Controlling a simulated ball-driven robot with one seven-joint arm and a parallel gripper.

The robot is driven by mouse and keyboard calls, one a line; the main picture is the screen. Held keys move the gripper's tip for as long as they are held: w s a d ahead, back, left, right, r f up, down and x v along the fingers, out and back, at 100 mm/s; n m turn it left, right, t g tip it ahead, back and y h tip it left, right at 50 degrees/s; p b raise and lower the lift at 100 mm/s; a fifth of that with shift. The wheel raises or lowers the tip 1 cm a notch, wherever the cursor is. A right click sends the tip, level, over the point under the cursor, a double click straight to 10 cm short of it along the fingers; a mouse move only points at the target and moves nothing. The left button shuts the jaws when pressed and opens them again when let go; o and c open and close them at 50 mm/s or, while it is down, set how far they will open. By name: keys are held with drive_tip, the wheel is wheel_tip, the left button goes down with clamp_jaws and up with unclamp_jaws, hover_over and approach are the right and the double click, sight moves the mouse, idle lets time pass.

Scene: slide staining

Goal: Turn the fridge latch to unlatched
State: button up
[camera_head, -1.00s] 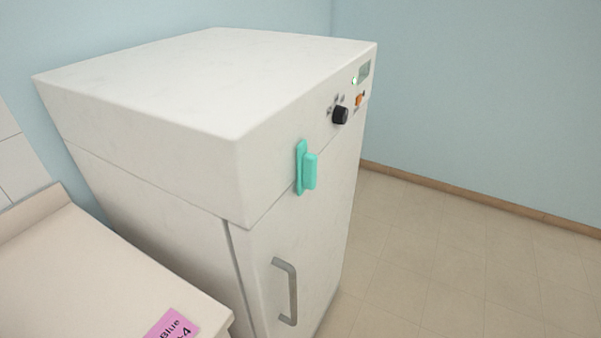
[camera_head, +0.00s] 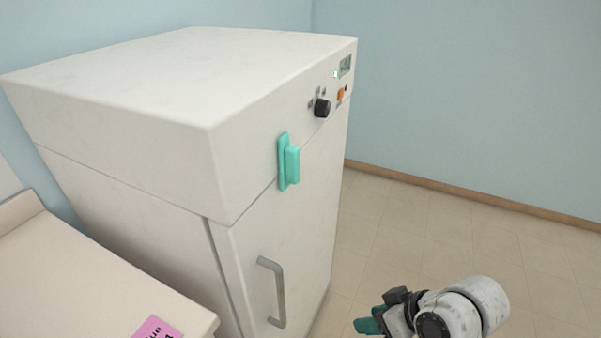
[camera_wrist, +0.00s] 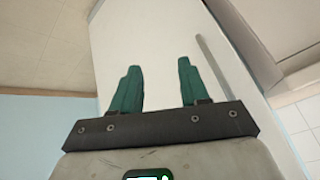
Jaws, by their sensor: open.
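The fridge (camera_head: 180,158) is a white cabinet with a door on its front. Its latch (camera_head: 289,162) is a teal upright piece on the front, across the seam between the top panel and the door. My gripper (camera_head: 368,326) has green fingers and shows at the bottom of the head view, to the right of the fridge and below the latch, apart from both. In the wrist view my gripper (camera_wrist: 156,88) is open and empty, with the white fridge door (camera_wrist: 155,45) beyond its fingers. The latch does not show in the wrist view.
A grey door handle (camera_head: 274,292) sits below the latch. A black knob (camera_head: 322,108), an orange switch (camera_head: 341,95) and a small display (camera_head: 345,66) are on the top panel. A counter (camera_head: 80,275) with a pink label (camera_head: 157,330) stands at left. The floor (camera_head: 440,240) at right is clear.

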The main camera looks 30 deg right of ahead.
drive_tip(key=w+r+n+t+y+b, duration=0.2)
drive_tip(key=w+r+t+y, duration=0.15)
drive_tip(key=w+r, duration=0.55)
drive_tip(key=n+t+y+b, duration=0.2)
drive_tip(key=n+t+y, duration=0.2)
drive_tip(key=n+y, duration=0.1)
approach(299, 164)
drive_tip(key=shift+h, duration=0.25)
drive_tip(key=p+x, duration=0.1)
drive_tip(key=x, duration=0.8)
drive_tip(key=shift+a+r, duration=0.15)
drive_tip(key=shift+a, duration=0.15)
drive_tip(key=c, duration=0.8)
